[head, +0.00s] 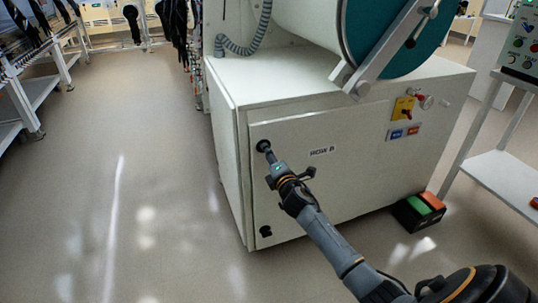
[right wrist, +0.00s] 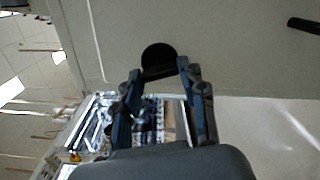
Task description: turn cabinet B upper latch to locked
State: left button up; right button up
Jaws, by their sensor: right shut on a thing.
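Cabinet B (head: 300,185) is the pale cabinet with a label ending in "B" on its door. Its upper latch (head: 263,146) is a black knob near the door's upper left corner. My right gripper (head: 268,155) is at this latch, shut on it. In the right wrist view the black upper latch (right wrist: 158,57) sits between the two fingertips (right wrist: 160,72). The fingers hide part of it, and I cannot tell its turn angle. The lower latch (head: 266,231) is black and free near the door's lower left. My left gripper is not in view.
A yellow plate with a red switch (head: 403,109) and blue and red tags are at the door's upper right. A foot pedal box (head: 419,211) stands on the floor at right. A large teal-edged round port (head: 375,40) is above. The floor at left is clear.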

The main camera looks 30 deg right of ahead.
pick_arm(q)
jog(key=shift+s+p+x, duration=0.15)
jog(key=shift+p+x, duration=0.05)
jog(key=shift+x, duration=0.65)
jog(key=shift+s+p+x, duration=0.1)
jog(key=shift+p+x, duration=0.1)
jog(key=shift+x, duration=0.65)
pick_arm(e)
jog(key=shift+m, duration=2.2)
jog(key=o, duration=1.1)
jog(key=shift+o, duration=0.2)
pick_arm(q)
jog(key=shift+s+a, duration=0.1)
pick_arm(e)
jog(key=v, duration=1.2)
